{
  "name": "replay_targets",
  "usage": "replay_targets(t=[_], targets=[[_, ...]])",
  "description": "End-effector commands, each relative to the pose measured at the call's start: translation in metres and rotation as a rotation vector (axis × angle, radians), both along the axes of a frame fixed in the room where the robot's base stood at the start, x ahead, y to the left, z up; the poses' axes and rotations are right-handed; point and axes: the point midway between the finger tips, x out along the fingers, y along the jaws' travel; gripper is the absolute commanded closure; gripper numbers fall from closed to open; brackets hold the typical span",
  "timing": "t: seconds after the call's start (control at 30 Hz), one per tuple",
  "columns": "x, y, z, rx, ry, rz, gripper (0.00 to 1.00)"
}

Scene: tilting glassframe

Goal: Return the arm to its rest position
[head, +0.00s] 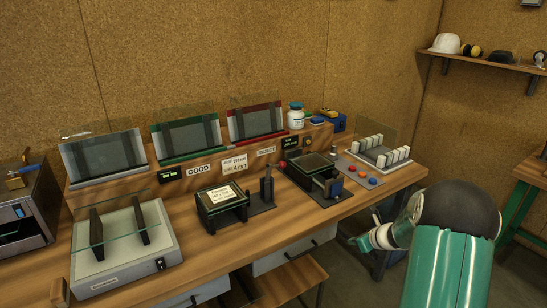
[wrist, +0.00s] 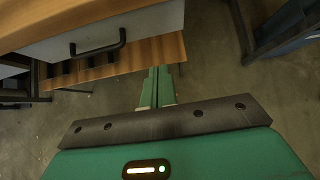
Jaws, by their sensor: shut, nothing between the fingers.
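My gripper (wrist: 159,72) shows in the wrist view with its two green fingers together and nothing between them. It points out over the grey floor, beside the workbench's front edge. In the head view, my green arm is at the lower right, in front of the workbench (head: 245,247).
A drawer with a black handle (wrist: 98,45) and a wooden stool (head: 290,279) are close by. The bench carries a glass stand (head: 125,258), tilted framed panels (head: 190,137) and a white rack (head: 380,155). Another table with green legs (head: 515,215) stands at right. Floor between is clear.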

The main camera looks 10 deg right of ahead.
Motion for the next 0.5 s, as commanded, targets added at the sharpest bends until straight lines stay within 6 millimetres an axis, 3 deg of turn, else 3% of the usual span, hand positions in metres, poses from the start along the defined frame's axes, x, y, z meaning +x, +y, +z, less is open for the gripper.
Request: replay_targets(t=[0.17, 0.37, 0.5], targets=[[-0.002, 0.030, 0.035, -0.093, -0.032, 0.147, 1.00], [-0.026, 0.099, 0.106, -0.328, -0.102, 0.512, 1.00], [-0.055, 0.144, 0.148, -0.504, -0.153, 0.776, 1.00]])
